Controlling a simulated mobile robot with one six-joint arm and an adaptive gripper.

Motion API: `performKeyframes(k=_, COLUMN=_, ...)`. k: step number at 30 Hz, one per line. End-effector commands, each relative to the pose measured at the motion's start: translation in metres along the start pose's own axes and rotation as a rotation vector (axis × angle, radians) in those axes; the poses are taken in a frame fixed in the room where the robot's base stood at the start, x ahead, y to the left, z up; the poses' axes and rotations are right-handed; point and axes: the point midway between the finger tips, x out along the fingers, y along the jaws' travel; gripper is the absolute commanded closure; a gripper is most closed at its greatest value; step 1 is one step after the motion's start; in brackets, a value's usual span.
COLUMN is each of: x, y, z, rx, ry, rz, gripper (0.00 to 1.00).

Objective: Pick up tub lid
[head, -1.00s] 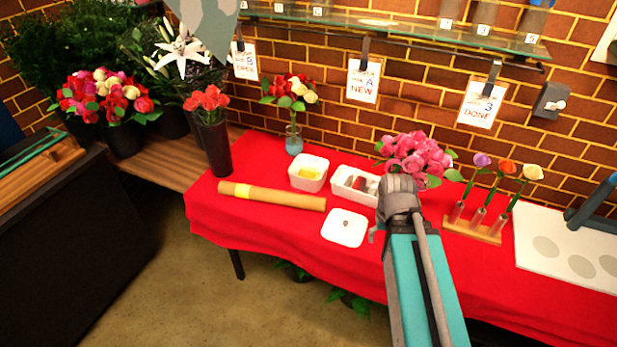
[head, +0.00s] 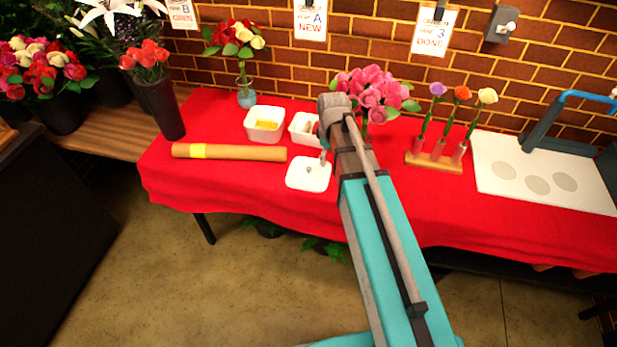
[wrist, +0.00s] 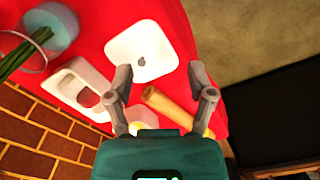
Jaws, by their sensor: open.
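The tub lid (head: 308,174) is a white square with rounded corners and a small grey knob. It lies flat on the red table near the front edge. In the wrist view the lid (wrist: 150,62) is at upper centre, left of the gap between the fingers. My gripper (wrist: 160,72) is open and empty, with its left finger near the lid's lower edge in the picture. I cannot tell its height above the table. In the head view my arm hides most of the gripper. An open white tub (head: 265,134) with yellow contents stands behind the lid.
A brown roll (head: 225,152) lies left of the lid. A white divided tray (head: 299,133) is behind it, partly hidden by my arm. Pink flowers (head: 368,92), a wooden stand (head: 433,162) with flowers and a white board (head: 500,180) are to the right.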

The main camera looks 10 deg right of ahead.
Motion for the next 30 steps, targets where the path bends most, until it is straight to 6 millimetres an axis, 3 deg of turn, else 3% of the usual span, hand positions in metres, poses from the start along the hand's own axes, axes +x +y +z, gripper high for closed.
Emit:
performKeyframes(k=3, x=0.017, y=0.017, z=-0.031, rx=-0.171, ry=0.0, rz=0.0, gripper=0.3)
performKeyframes(k=15, x=0.05, y=0.051, z=-0.11, rx=-0.722, ry=0.001, rz=0.0, gripper=0.3)
performKeyframes(k=21, x=0.055, y=0.057, z=-0.127, rx=-0.855, ry=0.001, rz=0.0, gripper=0.3)
performKeyframes(k=30, x=0.055, y=0.057, z=-0.128, rx=-0.877, ry=0.001, rz=0.0, gripper=0.3)
